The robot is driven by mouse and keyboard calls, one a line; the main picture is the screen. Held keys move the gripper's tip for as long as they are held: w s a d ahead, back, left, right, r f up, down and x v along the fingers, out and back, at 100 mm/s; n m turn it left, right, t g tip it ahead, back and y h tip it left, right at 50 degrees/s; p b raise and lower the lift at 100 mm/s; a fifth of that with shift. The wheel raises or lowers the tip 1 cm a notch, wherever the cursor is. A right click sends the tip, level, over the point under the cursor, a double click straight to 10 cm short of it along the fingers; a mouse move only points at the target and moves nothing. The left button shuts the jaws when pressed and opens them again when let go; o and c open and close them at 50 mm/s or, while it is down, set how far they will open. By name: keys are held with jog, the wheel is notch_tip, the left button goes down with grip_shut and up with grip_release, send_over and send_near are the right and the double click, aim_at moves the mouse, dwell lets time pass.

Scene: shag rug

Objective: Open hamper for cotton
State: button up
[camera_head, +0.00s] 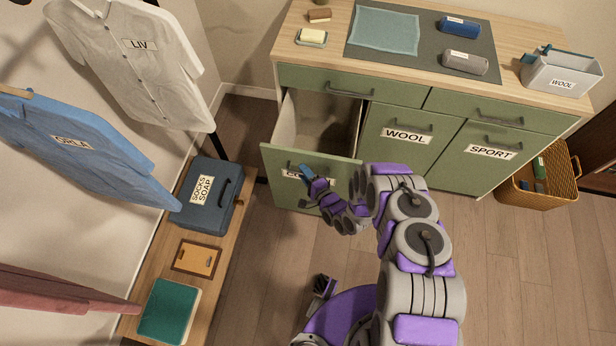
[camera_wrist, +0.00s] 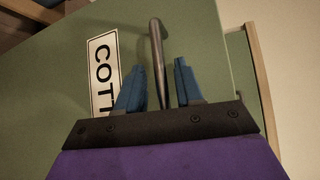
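The cotton hamper (camera_head: 275,160) is the left green front of the cabinet and stands pulled out, its light inner bin (camera_head: 290,120) open at the top. Its label (camera_wrist: 103,75) reads "COTT" in the wrist view; my gripper covers part of it in the head view. My gripper (camera_head: 305,172) is at this front. In the wrist view its two blue fingers (camera_wrist: 158,80) stand on either side of the grey bar handle (camera_wrist: 157,45), with gaps visible beside the bar. The bin's bottom is partly hidden.
The "WOOL" (camera_head: 404,136) and "SPORT" (camera_head: 491,152) fronts to the right are closed. A wicker basket (camera_head: 540,190) stands at the far right. A bench (camera_head: 215,262) with a "SOCKS SOAP" box (camera_head: 207,198) lies left, below hanging shirts. Wooden floor (camera_head: 520,270) is clear at front right.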

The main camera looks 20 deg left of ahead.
jog(key=p+v, duration=0.1)
jog(key=v, duration=1.6)
jog(key=shift+p, duration=0.4)
jog(key=shift+d+f, duration=0.1)
